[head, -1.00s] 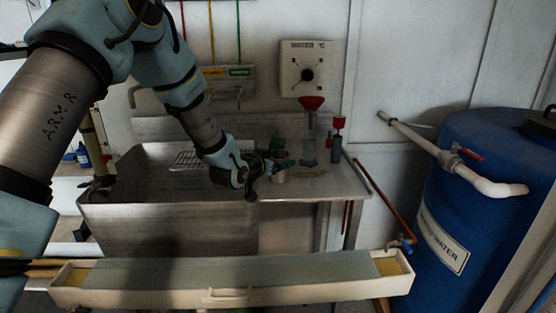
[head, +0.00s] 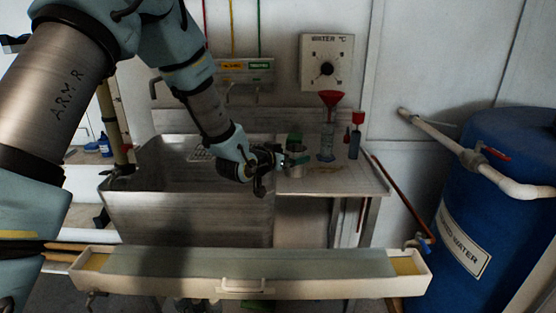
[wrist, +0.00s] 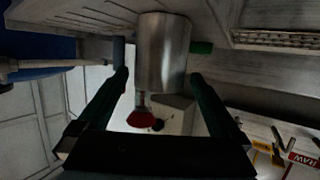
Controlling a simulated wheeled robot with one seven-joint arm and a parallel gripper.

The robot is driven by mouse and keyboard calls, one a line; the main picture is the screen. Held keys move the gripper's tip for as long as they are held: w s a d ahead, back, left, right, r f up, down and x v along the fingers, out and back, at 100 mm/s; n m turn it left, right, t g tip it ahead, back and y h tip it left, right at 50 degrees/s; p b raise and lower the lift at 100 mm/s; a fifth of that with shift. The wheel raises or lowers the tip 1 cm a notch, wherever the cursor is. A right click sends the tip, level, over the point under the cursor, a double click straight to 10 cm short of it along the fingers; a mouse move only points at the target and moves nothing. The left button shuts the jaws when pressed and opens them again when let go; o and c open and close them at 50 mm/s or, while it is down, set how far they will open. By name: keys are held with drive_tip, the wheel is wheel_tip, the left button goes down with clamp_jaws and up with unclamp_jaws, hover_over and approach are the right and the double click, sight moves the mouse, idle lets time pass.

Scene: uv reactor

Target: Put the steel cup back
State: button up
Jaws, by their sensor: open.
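The steel cup (head: 296,171) stands on the drainboard right of the sink basin, among the items at the back. In the wrist view the shiny cylindrical steel cup (wrist: 165,52) shows upside down, centred beyond or between my fingertips. My gripper (head: 294,160) is at the cup's height, reaching in from the left, and overlaps the cup in the head view. In the wrist view my gripper (wrist: 159,78) is open, with one dark green finger on each side of the cup and a visible gap on both sides. Whether the fingers reach around the cup is hard to tell.
A cylinder with a red funnel (head: 331,110) and a smaller red-topped bottle (head: 355,137) stand behind and right of the cup. A green-topped item (head: 295,138) is close behind it. The sink basin (head: 180,215) is left, a long tray (head: 250,286) in front, a blue barrel (head: 490,190) right.

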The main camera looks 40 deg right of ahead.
drive_tip(key=b+v, duration=0.1)
drive_tip(key=v, duration=0.8)
drive_tip(key=shift+d, duration=0.1)
drive_tip(key=w+a+n+y, duration=0.1)
drive_tip(key=w+a, duration=0.2)
drive_tip(key=a, duration=0.1)
drive_tip(key=w+a+f+n+t+y, duration=0.1)
drive_tip(key=w+a+y, duration=0.1)
drive_tip(key=a, duration=0.2)
drive_tip(key=w+a+f+n+t+y, duration=0.1)
drive_tip(key=w+a, duration=0.2)
drive_tip(key=a, duration=0.1)
drive_tip(key=shift+w+y, duration=0.3)
drive_tip(key=shift+w, duration=0.05)
drive_tip(key=w+a+f+n+y, duration=0.1)
drive_tip(key=a+n+y, duration=0.15)
drive_tip(key=a, duration=0.55)
drive_tip(key=w+a+f+n+y, duration=0.1)
drive_tip(key=w+a+n+y, duration=0.15)
drive_tip(key=a, duration=0.55)
drive_tip(key=s+a+n+g+y, duration=0.2)
drive_tip(key=s+a, duration=0.3)
drive_tip(key=a, duration=0.5)
drive_tip(key=s+a+n+g+y, duration=0.2)
drive_tip(key=s+a, duration=0.4)
drive_tip(key=a, duration=0.4)
drive_tip(key=shift+s+n+g, duration=0.15)
drive_tip(key=shift+n+g, duration=0.15)
drive_tip(key=shift+n, duration=0.4)
drive_tip(key=shift+a, duration=0.1)
